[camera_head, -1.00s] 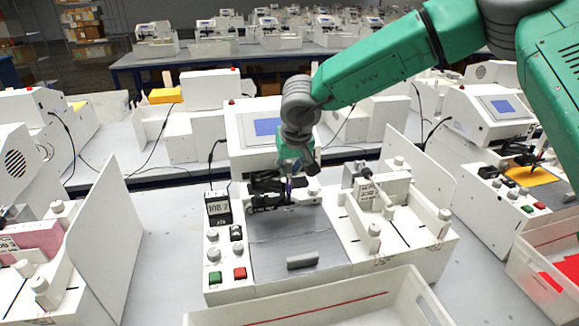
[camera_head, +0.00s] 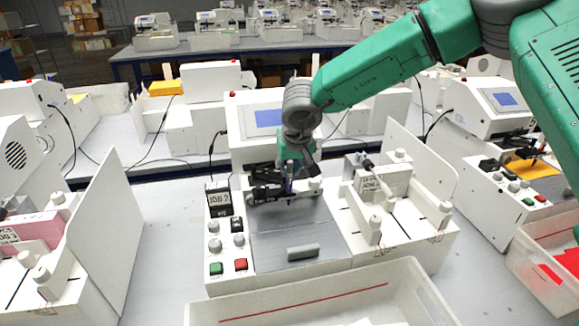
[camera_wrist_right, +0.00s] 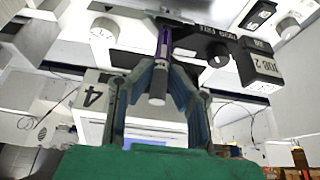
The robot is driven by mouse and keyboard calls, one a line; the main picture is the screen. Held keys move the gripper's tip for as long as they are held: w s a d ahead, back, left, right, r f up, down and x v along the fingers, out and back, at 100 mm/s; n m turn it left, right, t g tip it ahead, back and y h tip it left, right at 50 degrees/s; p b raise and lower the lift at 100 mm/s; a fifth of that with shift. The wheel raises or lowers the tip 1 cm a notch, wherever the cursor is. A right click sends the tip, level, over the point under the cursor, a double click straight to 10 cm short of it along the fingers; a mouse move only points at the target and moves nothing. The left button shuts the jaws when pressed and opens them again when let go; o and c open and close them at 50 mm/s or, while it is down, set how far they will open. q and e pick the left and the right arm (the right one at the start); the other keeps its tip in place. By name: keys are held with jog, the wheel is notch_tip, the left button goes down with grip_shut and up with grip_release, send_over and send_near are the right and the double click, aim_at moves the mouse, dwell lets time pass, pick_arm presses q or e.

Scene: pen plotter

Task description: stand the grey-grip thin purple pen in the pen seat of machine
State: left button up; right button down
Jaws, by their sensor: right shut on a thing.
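The thin purple pen (camera_wrist_right: 163,45) is upright between the fingers of my right gripper (camera_wrist_right: 161,75). Its grey grip (camera_wrist_right: 157,90) shows in the right wrist view. In the head view my right gripper (camera_head: 293,160) is over the dark carriage of the machine (camera_head: 228,288), and the pen (camera_head: 289,187) shows as a small purple line below it. The pen is at the carriage (camera_head: 264,192); whether its tip is inside the pen seat I cannot tell, as the seat is hidden. My left gripper is out of view.
The machine has a grey plate (camera_head: 290,232), knobs and green and red buttons at its left, and white posts at its right. A white tray (camera_head: 340,285) stands in front. White partitions (camera_head: 100,235) and similar machines stand on both sides.

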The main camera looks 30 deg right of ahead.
jog(key=shift+f, duration=1)
jog(key=c, duration=1.5)
grip_release()
jog(key=shift+o, duration=0.2)
jog(key=shift+r, duration=0.1)
jog(key=d+v, duration=0.1)
jog(key=v, duration=1)
jog(key=shift+a+r, duration=0.3)
jog(key=shift+a, duration=0.2)
jog(key=shift+s, duration=0.15)
